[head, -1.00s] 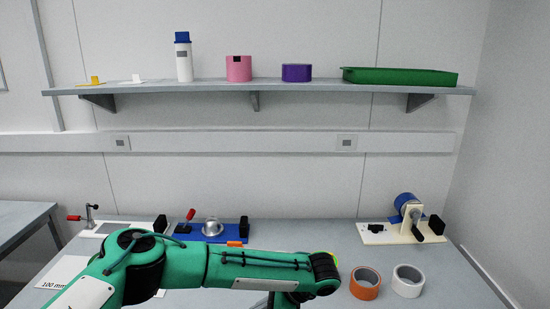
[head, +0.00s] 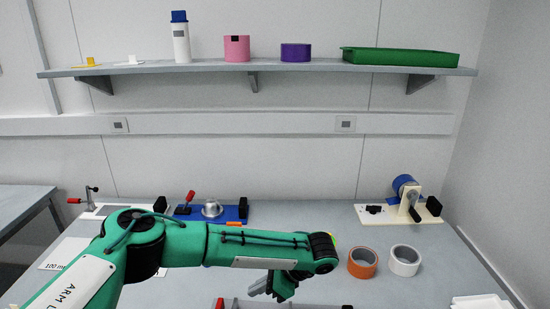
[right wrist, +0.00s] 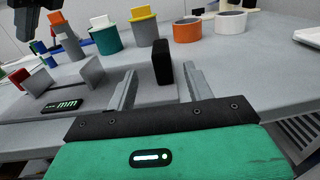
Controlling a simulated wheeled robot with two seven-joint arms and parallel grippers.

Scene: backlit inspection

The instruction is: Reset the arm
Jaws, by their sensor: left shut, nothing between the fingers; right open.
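My left arm reaches across the lower middle of the head view, and its gripper (head: 278,286) hangs below the wrist over the table, shut with nothing seen in it. My right gripper (right wrist: 160,88) shows in the right wrist view, its two grey fingers spread apart and empty. A black block (right wrist: 162,62) stands just beyond the gap between them. My right gripper is not in the head view.
The table (head: 320,216) holds an orange roll (head: 362,262), a white roll (head: 404,260) and a blue-drum fixture (head: 405,190). A blue fixture (head: 228,214) stands behind my left arm. Cups, including a green one (right wrist: 104,40), stand beyond my right gripper. A loaded shelf (head: 300,68) is above.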

